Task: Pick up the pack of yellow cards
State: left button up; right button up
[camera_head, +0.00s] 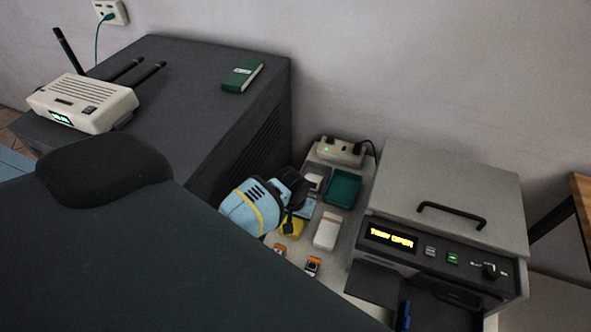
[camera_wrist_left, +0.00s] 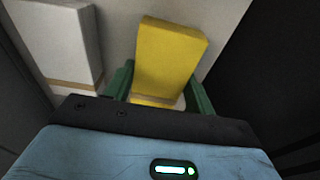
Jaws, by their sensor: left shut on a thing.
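The yellow card pack (camera_head: 292,228) is just below my left gripper (camera_head: 290,212) in the head view, at the left side of the light work surface (camera_head: 300,256). In the left wrist view the yellow pack (camera_wrist_left: 171,50) stands between the green fingers of my left gripper (camera_wrist_left: 160,92), which is shut on it. A thin band crosses its lower part. The gripper's dark and blue body hides part of the pack in the head view. I cannot tell whether the pack touches the surface. My right gripper is not in view.
A white pack (camera_head: 328,230) lies close on the right. A green tray (camera_head: 343,188), a power strip (camera_head: 341,152) and small orange-ended items (camera_head: 313,266) are nearby. A grey machine (camera_head: 440,245) bounds the right; a dark cabinet (camera_head: 215,110) with a router (camera_head: 84,104) bounds the left.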

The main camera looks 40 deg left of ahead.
pick_arm(q)
jog(key=shift+r, duration=0.1)
